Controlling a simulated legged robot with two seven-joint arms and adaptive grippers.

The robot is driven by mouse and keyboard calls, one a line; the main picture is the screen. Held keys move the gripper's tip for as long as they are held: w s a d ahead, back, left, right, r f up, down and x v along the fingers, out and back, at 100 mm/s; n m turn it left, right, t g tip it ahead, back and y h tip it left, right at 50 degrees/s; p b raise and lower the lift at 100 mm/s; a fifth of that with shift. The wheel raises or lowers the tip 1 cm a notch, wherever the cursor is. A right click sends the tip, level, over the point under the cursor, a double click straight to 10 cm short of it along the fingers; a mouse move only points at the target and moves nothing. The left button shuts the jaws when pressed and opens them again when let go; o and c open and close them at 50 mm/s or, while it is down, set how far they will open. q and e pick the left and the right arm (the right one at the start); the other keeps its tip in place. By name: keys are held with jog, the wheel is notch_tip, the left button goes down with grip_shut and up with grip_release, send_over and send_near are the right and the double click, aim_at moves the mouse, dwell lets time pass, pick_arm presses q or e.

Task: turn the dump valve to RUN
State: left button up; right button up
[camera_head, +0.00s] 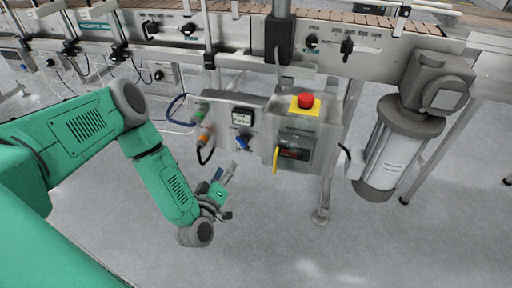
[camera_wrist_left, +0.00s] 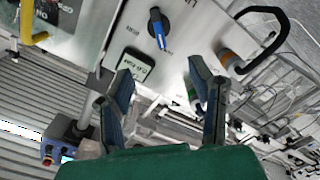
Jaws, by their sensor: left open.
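A blue-handled knob (camera_head: 243,141) on the grey control panel appears to be the dump valve; its labels are too small to read surely. In the left wrist view the blue knob (camera_wrist_left: 158,29) shows near the top, its bar pointing roughly down the picture. My left gripper (camera_head: 225,178) is below and slightly left of the knob in the head view, apart from it. In the left wrist view its two fingers (camera_wrist_left: 160,85) are spread and empty, with the knob beyond the tips. My right gripper is not in view.
Right of the knob are a red emergency button (camera_head: 305,101) on yellow and a box with a yellow handle (camera_head: 275,160). A small display (camera_head: 242,115) sits above the knob. Cable plugs (camera_head: 204,136) stick out to its left. A motor (camera_head: 390,155) hangs right. Floor below is clear.

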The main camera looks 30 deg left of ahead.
aim_at(237, 142)
pick_arm(q)
jog(key=b+x, duration=0.2)
jog(key=x, duration=0.4)
jog(key=b+x, duration=0.2)
jog(key=x, duration=0.4)
jog(key=shift+w+a+r, duration=0.1)
jog(key=shift+w+a, duration=0.1)
jog(key=shift+a, duration=0.1)
jog(key=shift+w+a, duration=0.25)
jog(key=shift+w, duration=0.45)
jog(key=shift+d, duration=0.1)
jog(key=c, duration=1.1)
